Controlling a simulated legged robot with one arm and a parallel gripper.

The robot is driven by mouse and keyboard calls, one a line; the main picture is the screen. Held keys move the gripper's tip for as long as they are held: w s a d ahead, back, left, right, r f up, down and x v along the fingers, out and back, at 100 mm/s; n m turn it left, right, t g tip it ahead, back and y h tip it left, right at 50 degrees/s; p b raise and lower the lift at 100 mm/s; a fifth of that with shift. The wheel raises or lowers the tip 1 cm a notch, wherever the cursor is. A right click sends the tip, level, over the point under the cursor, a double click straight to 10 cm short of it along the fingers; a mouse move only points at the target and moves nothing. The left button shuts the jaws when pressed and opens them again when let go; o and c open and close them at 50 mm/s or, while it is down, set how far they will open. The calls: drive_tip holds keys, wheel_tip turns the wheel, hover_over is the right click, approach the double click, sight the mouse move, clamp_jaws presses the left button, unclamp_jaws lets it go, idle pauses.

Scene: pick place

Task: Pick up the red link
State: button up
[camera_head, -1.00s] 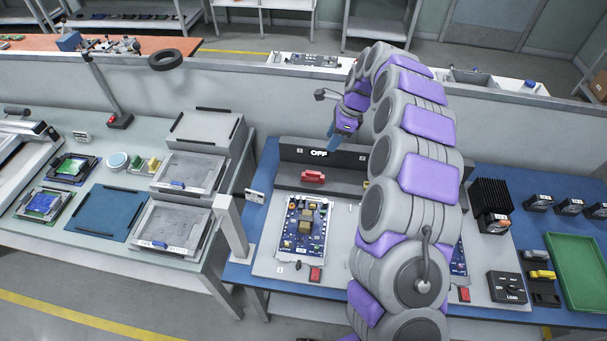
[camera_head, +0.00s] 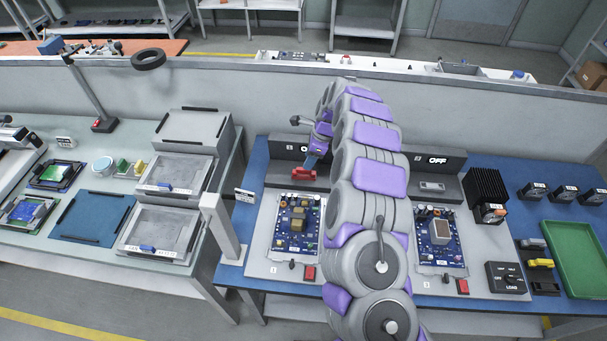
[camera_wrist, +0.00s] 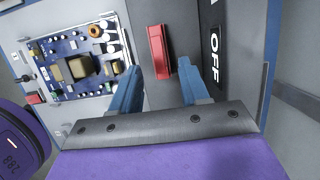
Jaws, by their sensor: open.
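The red link (camera_head: 304,174) sits on the grey fixture at the back of the left test station, below the black panel marked OFF. In the wrist view the red link (camera_wrist: 159,52) lies ahead of my gripper, in line with the space between the two blue fingers. My gripper (camera_head: 311,162) is just above the link in the head view, and its fingertips overlap the link's top edge there. In the wrist view my gripper (camera_wrist: 159,72) is open, with nothing between its fingers. I cannot tell whether a fingertip touches the link.
A blue circuit board (camera_head: 298,226) lies in front of the link. A second station at right has another board (camera_head: 440,242) and a grey link (camera_head: 432,186). The black OFF panel (camera_wrist: 214,55) stands close beside one finger. A green tray (camera_head: 580,255) is far right.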

sight(304, 173)
drive_tip(key=b+x, duration=0.2)
drive_tip(key=x, duration=0.2)
drive_tip(key=shift+s+f, duration=0.15)
drive_tip(key=shift+f, duration=0.2)
drive_tip(key=shift+a+f, duration=0.25)
drive_tip(key=shift+f, duration=0.1)
drive_tip(key=shift+r, duration=0.1)
drive_tip(key=shift+c, duration=0.2)
drive_tip(key=shift+d, duration=0.15)
drive_tip(key=shift+c, duration=1.4)
clamp_jaws()
